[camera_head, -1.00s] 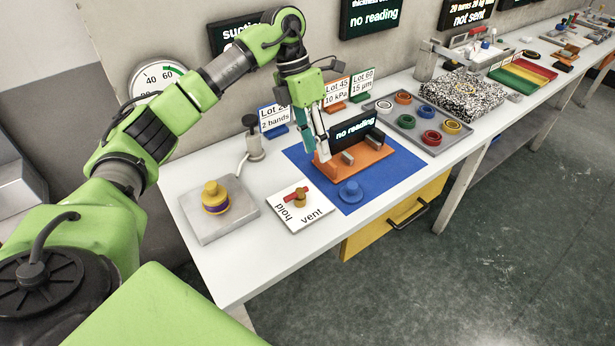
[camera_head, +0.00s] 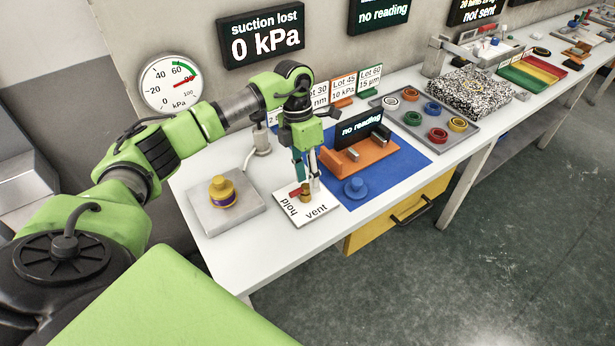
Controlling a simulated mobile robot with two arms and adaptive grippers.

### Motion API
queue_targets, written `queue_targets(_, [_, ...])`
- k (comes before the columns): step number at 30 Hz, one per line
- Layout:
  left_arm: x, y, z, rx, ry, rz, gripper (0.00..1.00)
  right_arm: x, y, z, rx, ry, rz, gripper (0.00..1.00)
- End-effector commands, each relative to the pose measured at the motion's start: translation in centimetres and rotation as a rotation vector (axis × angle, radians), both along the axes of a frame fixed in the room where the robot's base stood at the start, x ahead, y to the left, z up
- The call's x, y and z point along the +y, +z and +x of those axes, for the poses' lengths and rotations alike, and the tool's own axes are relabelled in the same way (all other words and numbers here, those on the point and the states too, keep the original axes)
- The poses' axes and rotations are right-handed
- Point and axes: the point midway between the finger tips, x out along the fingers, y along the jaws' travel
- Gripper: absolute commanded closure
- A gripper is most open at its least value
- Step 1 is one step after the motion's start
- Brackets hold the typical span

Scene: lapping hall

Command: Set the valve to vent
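The red handle points left, on the "hold" side. My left gripper (camera_head: 306,186) points down right over the valve, its fingertips at the knob and handle. The fingers partly hide the knob, and I cannot tell whether they grip it or only stand around it. A wall display (camera_head: 262,36) reads "suction lost 0 kPa". A round kPa gauge (camera_head: 170,83) hangs left of it. My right gripper is not in view.
Left of the valve is a grey plate (camera_head: 240,217) with a brass-coloured piece (camera_head: 222,192). The table's front edge is close to the valve.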

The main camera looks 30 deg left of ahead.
Motion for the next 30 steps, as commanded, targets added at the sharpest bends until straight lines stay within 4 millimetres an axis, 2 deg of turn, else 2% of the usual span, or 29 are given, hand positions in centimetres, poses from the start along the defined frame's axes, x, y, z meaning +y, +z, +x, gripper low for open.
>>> queue_targets(4, [-0.13,-0.71,-0.1,0.001,0.0,0.0,0.65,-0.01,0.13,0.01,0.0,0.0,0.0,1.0])
queue_targets(11, [-0.14,-0.78,-0.07,0.0,0.0,0.0,0.65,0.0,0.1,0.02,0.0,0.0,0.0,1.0])
queue_targets(12, [-0.15,-0.77,-0.07,0.0,0.0,0.0,0.7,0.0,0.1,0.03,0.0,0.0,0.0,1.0])
queue_targets(15, [-0.15,-0.76,-0.06,0.0,0.0,0.0,0.96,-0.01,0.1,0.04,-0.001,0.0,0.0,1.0])
queue_targets(16, [-0.15,-0.75,-0.06,0.0,0.0,0.0,1.0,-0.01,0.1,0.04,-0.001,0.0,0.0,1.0])
queue_targets(30, [-0.03,-0.66,-0.04,-0.002,0.074,-0.001,1.0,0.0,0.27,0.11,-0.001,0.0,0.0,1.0])
